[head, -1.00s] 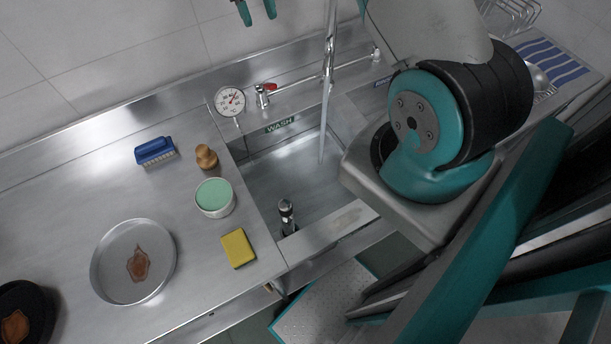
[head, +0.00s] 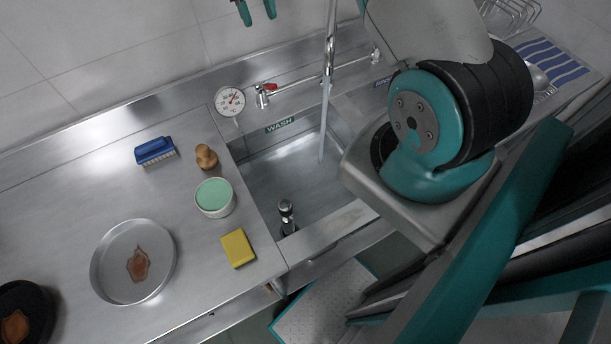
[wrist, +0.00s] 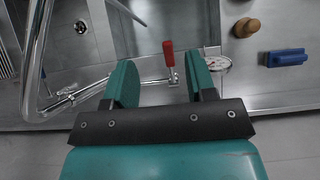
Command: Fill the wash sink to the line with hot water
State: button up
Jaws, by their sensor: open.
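The wash sink (head: 290,185) sits mid-picture in the head view under a green WASH label (head: 280,125). A thin water stream (head: 324,130) falls into it from the upright spout (head: 331,45). I cannot make out the fill line or exact water level. A red tap lever (head: 269,87) is at the back edge beside a round dial thermometer (head: 230,101). In the wrist view my gripper (wrist: 162,80) is open and empty. Its two teal fingers are either side of the red lever (wrist: 168,55) in the picture; contact is not clear.
A metal standpipe (head: 286,214) stands in the sink. On the left counter are a blue brush (head: 155,151), a wooden knob (head: 206,157), a green-topped tub (head: 214,198), a yellow sponge (head: 238,248) and a stained round pan (head: 112,278). The spout pipe (wrist: 37,60) runs close left of my gripper.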

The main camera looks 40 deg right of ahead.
jog(key=c, duration=0.7)
jog(key=shift+f+b, duration=0.2)
jog(key=shift+b, duration=0.2)
grip_shut()
jog(key=t+h+b, duration=0.2)
jog(key=t+b, duration=0.5)
jog(key=b, duration=0.3)
send_over(270, 83)
jog(key=w, duration=0.2)
jog(key=f, duration=1.3)
jog(key=shift+w+d+f, duration=0.1)
jog(key=shift+d+f, duration=0.15)
jog(key=shift+d, duration=0.05)
jog(key=shift+s+a+f+p, duration=0.2)
jog(key=shift+s+f+p, duration=0.3)
jog(key=shift+f, duration=0.3)
jog(key=shift+s+a+f+p, duration=0.15)
jog(key=shift+s+f+p, duration=0.25)
jog(key=shift+s+f, duration=0.3)
